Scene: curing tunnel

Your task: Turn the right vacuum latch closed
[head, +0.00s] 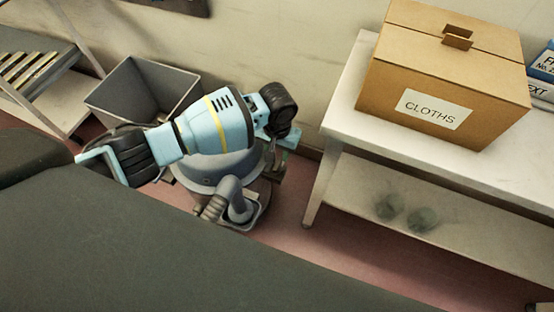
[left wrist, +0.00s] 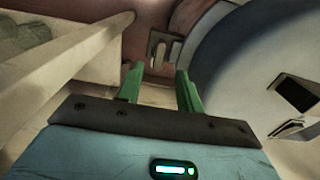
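The vacuum (head: 207,178) is a grey drum on the floor, partly hidden behind my left arm in the head view. Its curved side also fills the right of the left wrist view (left wrist: 225,70). A small pale latch (left wrist: 163,48) stands at the drum's edge, just beyond my fingertips and roughly in line with the gap. I cannot tell its turn angle. My left gripper (head: 277,160) is at the drum's right side. In the left wrist view its green fingers (left wrist: 158,78) are apart with nothing between them. My right gripper does not show.
A white table (head: 345,95) with a cardboard box (head: 400,75) and a lower shelf stands to the right. A grey bin (head: 120,92) is behind the vacuum on the left. A hose fitting (head: 235,203) sticks out in front of the drum. Red floor shows between vacuum and table.

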